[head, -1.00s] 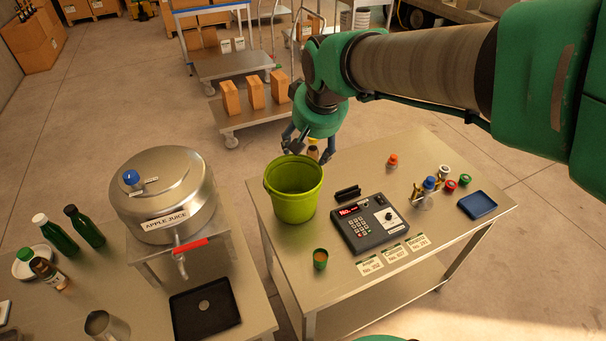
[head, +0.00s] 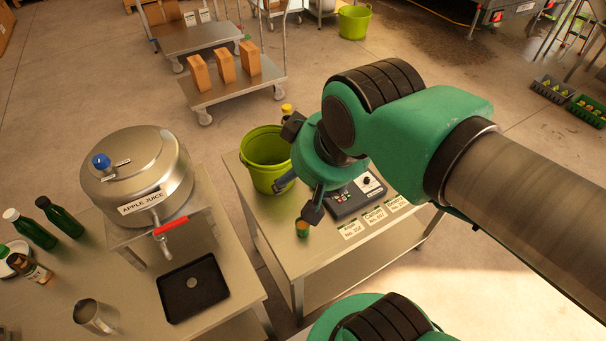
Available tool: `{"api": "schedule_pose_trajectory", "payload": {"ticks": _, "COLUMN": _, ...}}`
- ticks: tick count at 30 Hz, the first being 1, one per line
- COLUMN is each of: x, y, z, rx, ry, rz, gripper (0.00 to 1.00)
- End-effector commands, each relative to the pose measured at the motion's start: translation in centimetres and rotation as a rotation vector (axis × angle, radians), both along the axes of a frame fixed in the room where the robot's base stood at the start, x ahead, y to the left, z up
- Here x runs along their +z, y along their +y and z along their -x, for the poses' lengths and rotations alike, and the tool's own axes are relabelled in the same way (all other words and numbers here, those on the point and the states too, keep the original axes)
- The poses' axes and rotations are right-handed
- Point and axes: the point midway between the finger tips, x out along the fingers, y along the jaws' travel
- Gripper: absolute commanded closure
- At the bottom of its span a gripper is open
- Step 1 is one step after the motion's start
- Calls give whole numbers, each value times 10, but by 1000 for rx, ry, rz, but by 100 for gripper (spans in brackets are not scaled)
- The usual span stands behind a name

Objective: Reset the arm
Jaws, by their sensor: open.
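My green arm reaches in from the right, and my gripper (head: 298,198) hangs over the right-hand metal table (head: 285,258). Its two dark fingers are spread with nothing seen between them. My arm hides much of the table's right side and part of the grey keypad device (head: 345,204).
On the left table stand the apple juice dispenser (head: 137,178), a black drip tray (head: 193,288), a metal jug (head: 96,317) and green bottles (head: 60,218). Label cards (head: 374,216) lie by the device. A cart with boxes (head: 225,66) stands on the floor behind.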

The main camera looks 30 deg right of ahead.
Motion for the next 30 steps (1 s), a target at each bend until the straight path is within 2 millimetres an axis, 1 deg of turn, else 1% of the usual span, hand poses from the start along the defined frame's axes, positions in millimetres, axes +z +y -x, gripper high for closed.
{"api": "schedule_pose_trajectory", "payload": {"ticks": 5, "x": -1, "y": 0, "z": 0, "rx": 0, "ry": 0, "rz": 0, "gripper": 33}}
{"api": "schedule_pose_trajectory", "payload": {"ticks": 8, "x": -6, "y": 0, "z": 0, "rx": -1, "ry": 0, "rz": 0, "gripper": 33}}
{"api": "schedule_pose_trajectory", "payload": {"ticks": 15, "x": -32, "y": 0, "z": 0, "rx": -1, "ry": 0, "rz": 0, "gripper": 33}}
{"api": "schedule_pose_trajectory", "payload": {"ticks": 19, "x": -41, "y": 0, "z": 0, "rx": -1, "ry": 0, "rz": 0, "gripper": 33}}
{"api": "schedule_pose_trajectory", "payload": {"ticks": 30, "x": -41, "y": 0, "z": -1, "rx": -1, "ry": -1, "rz": 0, "gripper": 33}}
